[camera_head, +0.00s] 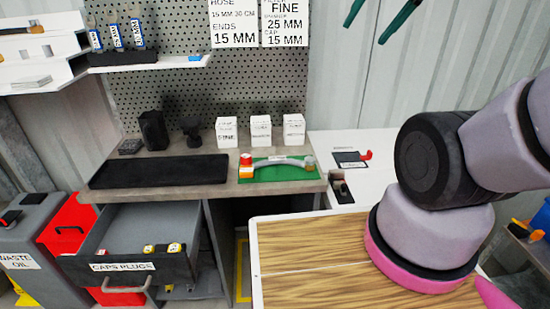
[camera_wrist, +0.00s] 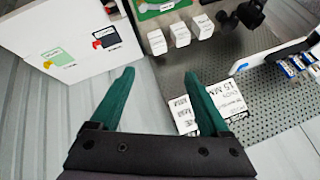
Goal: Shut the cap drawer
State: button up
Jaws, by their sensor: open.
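The cap drawer (camera_head: 150,245), labelled "CAPS PLUGS", is pulled out from under the workbench at the lower left of the head view. Its front has a grey handle (camera_head: 128,287), and a few small yellow and white items lie inside. My gripper (camera_wrist: 157,75) is open and empty in the wrist view, with its two green fingers apart. In the head view only its green fingertips (camera_head: 367,20) show at the top, high in front of the wall and well away from the drawer. The drawer is not seen in the wrist view.
The workbench (camera_head: 220,195) carries a black mat, white boxes and a green mat with a hose. A wooden-topped surface (camera_head: 310,265) stands right of the drawer. A red bin (camera_head: 68,228) and a grey waste oil bin (camera_head: 30,240) stand at its left.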

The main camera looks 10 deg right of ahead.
aim_at(124, 229)
jog(key=u, duration=1.8)
jog(key=l, duration=0.35)
jog(key=i+l, duration=0.15)
jog(key=l, duration=0.2)
